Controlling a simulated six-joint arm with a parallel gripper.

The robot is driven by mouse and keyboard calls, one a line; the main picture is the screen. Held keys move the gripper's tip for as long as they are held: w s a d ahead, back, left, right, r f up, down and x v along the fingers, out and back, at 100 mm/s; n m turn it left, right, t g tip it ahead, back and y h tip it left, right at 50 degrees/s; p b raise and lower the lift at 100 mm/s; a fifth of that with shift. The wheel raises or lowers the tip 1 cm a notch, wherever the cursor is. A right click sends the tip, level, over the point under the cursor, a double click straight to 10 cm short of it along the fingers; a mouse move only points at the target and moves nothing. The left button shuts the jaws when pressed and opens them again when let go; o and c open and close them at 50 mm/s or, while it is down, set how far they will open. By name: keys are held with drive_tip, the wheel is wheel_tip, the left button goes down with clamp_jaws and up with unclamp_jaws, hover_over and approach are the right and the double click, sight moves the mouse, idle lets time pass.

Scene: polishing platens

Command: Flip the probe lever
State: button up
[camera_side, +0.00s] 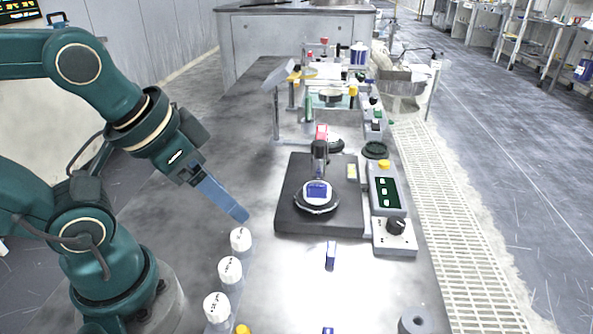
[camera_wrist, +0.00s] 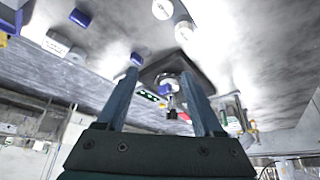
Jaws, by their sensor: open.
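A dark probe stand (camera_side: 320,152) with a red top (camera_side: 321,132) rises at the back of a round holder carrying a white-and-blue sample (camera_side: 317,192). These sit on a black square base (camera_side: 290,215). I cannot clearly make out which part is the lever. My gripper (camera_side: 243,216) points down and to the right, left of the base and apart from it, above the white-capped bottles. In the wrist view my gripper (camera_wrist: 161,74) has its two blue fingers spread and nothing between them in its grip. The stand (camera_wrist: 171,103) shows beyond them.
A control box (camera_side: 384,190) with a green display and a black knob (camera_side: 396,226) stands right of the base. A small blue item (camera_side: 331,254) lies in front of the base. Bare bench lies around it.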

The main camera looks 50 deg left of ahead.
drive_tip(key=c, duration=0.7)
drive_tip(key=shift+m, duration=0.4)
clamp_jaws()
drive_tip(key=w+r+m+h, duration=0.4)
drive_tip(key=w+r+m, duration=0.7)
drive_tip(key=w, duration=0.1)
drive_tip(key=w+a+t, duration=0.1)
drive_tip(key=w+a, duration=0.3)
drive_tip(key=a, duration=0.4)
drive_tip(key=w+a+f+n+t, duration=0.1)
drive_tip(key=w+a, duration=0.3)
drive_tip(key=a, duration=0.4)
drive_tip(key=shift+w+f+n+h, duration=0.2)
drive_tip(key=shift+f+n+h, duration=0.1)
drive_tip(key=shift+h, duration=0.1)
